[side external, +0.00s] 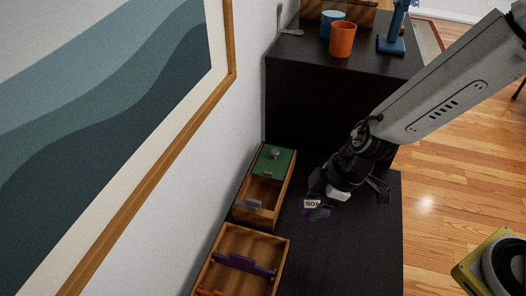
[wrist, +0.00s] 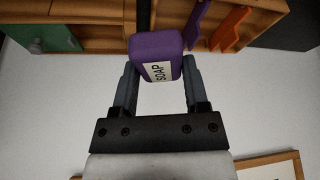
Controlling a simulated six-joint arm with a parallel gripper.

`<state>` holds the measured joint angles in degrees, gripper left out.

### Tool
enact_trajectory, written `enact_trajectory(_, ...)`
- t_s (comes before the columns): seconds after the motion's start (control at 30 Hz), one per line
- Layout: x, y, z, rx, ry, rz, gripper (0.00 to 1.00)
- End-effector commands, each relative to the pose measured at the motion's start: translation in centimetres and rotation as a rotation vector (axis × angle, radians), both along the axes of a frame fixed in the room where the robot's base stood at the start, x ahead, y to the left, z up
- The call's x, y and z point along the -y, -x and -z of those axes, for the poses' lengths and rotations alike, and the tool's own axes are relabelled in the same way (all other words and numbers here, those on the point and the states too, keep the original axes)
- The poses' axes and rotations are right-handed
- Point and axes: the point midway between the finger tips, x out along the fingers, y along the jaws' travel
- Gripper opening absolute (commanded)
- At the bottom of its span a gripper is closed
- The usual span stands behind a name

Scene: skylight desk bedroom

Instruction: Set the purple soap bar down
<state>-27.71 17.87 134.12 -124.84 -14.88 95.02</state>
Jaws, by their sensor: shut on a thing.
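The purple soap bar (wrist: 150,45) has a white label reading SOAP. In the wrist view it sits between the two fingertips of my gripper (wrist: 158,72), which is shut on it. In the side view the soap (side external: 308,205) shows at the tip of my gripper (side external: 318,204), over the black desk surface and to the right of the wooden boxes. My fingers hide part of it there. I cannot tell from these views how high the soap is above the desk.
A wooden box with a green lid (side external: 273,162) stands beside the wall. A nearer wooden box (side external: 281,258) holds a purple piece (side external: 245,265) and an orange piece. An orange cup (side external: 342,40), a blue cup (side external: 330,20) and a blue stand (side external: 391,43) are on the higher black surface. Black desk (side external: 355,250) is clear at front right.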

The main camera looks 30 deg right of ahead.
Motion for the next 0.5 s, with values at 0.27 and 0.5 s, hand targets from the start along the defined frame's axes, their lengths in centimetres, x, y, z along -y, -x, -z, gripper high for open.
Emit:
enact_trajectory(0.27,1.9,-3.6,2.3,-0.003,0.003,0.207,0.00)
enact_trajectory(0.5,2.6,-4.7,3.0,-0.002,0.005,0.275,0.00)
